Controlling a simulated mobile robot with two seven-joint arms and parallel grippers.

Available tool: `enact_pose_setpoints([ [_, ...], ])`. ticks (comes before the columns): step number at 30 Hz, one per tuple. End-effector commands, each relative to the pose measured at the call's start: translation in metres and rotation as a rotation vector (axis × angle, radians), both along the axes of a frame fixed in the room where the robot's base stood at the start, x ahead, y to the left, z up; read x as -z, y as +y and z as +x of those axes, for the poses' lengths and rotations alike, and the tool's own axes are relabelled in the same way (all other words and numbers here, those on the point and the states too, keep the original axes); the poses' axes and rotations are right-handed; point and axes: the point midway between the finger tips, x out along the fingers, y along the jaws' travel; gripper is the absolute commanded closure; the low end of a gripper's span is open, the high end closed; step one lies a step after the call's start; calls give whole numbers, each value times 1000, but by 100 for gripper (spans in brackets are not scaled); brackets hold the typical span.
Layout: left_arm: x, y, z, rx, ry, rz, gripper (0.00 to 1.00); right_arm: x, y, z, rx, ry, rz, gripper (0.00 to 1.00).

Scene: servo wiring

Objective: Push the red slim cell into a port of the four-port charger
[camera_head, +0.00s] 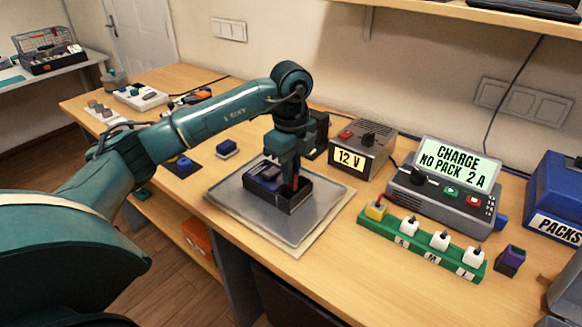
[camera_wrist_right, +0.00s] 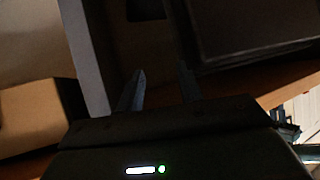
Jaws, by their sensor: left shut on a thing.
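The four-port charger (camera_head: 293,205) is the black box on the grey tray in the middle of the table in the head view. A dark bluish-grey piece (camera_head: 264,173) shows at its left part. My left gripper (camera_head: 294,182) points straight down over the right part of the charger. It is shut on the red slim cell (camera_head: 295,183), of which only a narrow red strip shows between the fingers. How deep the cell sits in a port is hidden. My right gripper (camera_wrist_right: 160,88) shows in the right wrist view with its fingers apart and nothing seen between them.
The grey tray (camera_head: 233,196) has bare room around the charger. Behind are a 12 V supply (camera_head: 362,157) and a charge display unit (camera_head: 440,200). A green strip with white blocks (camera_head: 418,246) lies to the right. A blue packs box (camera_head: 556,190) stands at the right edge.

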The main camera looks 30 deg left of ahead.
Motion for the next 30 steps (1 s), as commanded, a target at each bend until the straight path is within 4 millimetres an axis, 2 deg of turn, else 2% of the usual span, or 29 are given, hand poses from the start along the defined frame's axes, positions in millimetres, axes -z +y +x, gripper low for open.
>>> enact_pose_setpoints([
  [20,18,0,0,0,0,0,100,11,-2,-1,-8,1,-9,64],
  [21,17,0,0,0,0,0,86,11,-2,-1,-8,1,-10,64],
  [30,17,0,0,0,0,0,63,10,-2,-1,-7,0,-10,64],
])
